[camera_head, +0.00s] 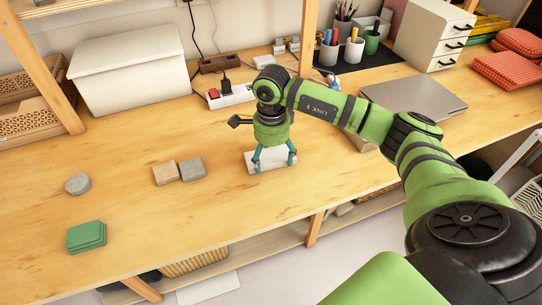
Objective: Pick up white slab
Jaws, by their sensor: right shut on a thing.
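The white slab (270,159) is a flat, pale block at the middle of the wooden table, near its front edge. My right gripper (274,161) points down over it, with its teal fingers at the slab's sides. The fingers are shut on the slab. I cannot tell whether the slab touches the table or is slightly lifted. Part of the slab is hidden behind the fingers. My left gripper is not in view.
A tan block (166,173) and a grey block (192,168) lie left of the slab. A grey disc (78,184) and green slabs (86,236) are farther left. A white bin (130,70), power strip (232,95) and laptop (415,95) stand behind.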

